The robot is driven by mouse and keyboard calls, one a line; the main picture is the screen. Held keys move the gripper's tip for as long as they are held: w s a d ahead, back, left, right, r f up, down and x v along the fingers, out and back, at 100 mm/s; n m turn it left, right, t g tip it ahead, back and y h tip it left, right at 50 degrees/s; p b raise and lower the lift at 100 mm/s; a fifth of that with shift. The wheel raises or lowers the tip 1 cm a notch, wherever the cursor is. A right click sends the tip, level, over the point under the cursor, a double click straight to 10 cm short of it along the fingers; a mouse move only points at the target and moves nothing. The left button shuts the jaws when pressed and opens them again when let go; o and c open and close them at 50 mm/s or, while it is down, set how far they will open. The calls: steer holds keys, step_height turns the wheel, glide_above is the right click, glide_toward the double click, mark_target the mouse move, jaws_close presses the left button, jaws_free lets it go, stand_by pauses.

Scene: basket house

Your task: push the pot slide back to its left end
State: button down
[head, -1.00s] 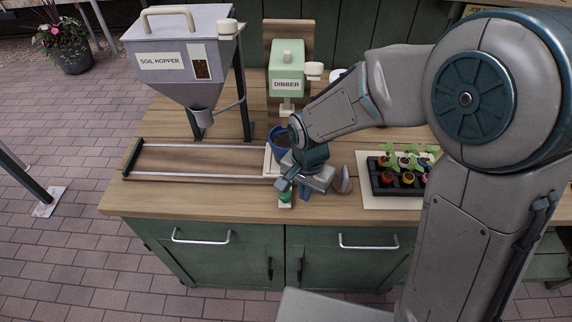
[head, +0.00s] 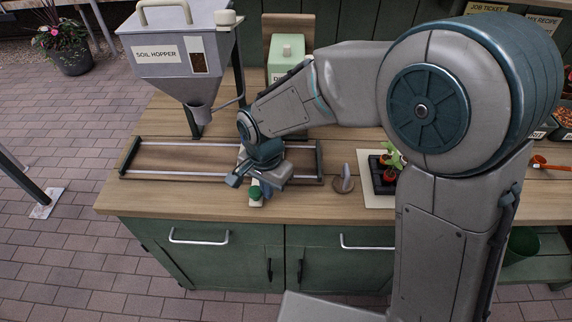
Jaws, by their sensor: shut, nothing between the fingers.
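The pot slide's rail frame (head: 180,144) lies along the bench top, with dark end stops at left and right. The green knob (head: 256,192) on the slide's pale front tab sits right of the rail's middle. A pale edge of the carriage (head: 242,157) shows just left of my wrist. My gripper (head: 267,191) is shut and empty, low at the right side of the knob. It looks close against it, but I cannot tell contact for certain. The blue pot is hidden behind my arm.
The soil hopper (head: 178,58) stands on legs behind the rail's left part. The rail's left half is clear.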

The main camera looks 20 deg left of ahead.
steer(key=s+a+p, duration=0.1)
steer(key=s+a, duration=0.1)
steer(key=a, duration=0.7)
steer(key=s+a+p, duration=0.2)
steer(key=a, duration=0.8)
steer(key=s+a+p, duration=0.1)
steer(key=s+a, duration=0.2)
steer(key=a, duration=0.7)
steer(key=shift+r, duration=0.1)
steer(key=shift+d, duration=0.15)
steer(key=r, duration=0.1)
steer(key=d+r+p, duration=0.1)
steer(key=r, duration=0.1)
steer(key=r+p, duration=0.1)
steer(key=shift+w+d+r, duration=0.25)
steer(key=shift+d+r, duration=0.1)
steer(key=shift+r, duration=0.05)
